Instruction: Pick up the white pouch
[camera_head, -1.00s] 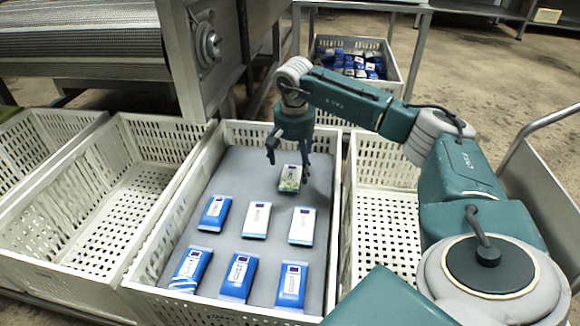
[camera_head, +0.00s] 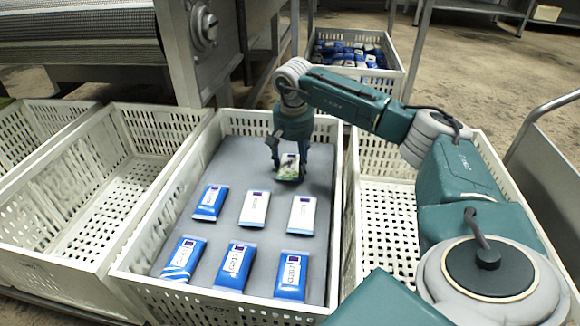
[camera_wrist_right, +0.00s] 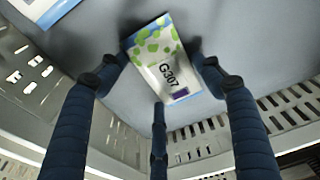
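A white pouch with a green pattern (camera_head: 289,171) lies on the grey liner near the back of the middle crate (camera_head: 122,277). In the right wrist view the pouch (camera_wrist_right: 163,58) reads "G307". My right gripper (camera_head: 290,166) is over it, fingers pointing down. In the wrist view its fingers (camera_wrist_right: 160,68) are spread along both sides of the pouch, with a third finger by its lower edge. Firm contact cannot be made out. Two plainer white pouches, one left (camera_head: 254,208) and one right (camera_head: 302,215), lie nearer the front. My left gripper is out of view.
Blue pouches (camera_head: 235,267) lie in the front row, and another blue one (camera_head: 211,202) lies left of the plain white ones. Empty crates stand left (camera_head: 60,262) and right (camera_head: 385,180). A crate of blue pouches (camera_head: 350,58) stands behind. Crate walls rise close to my right gripper.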

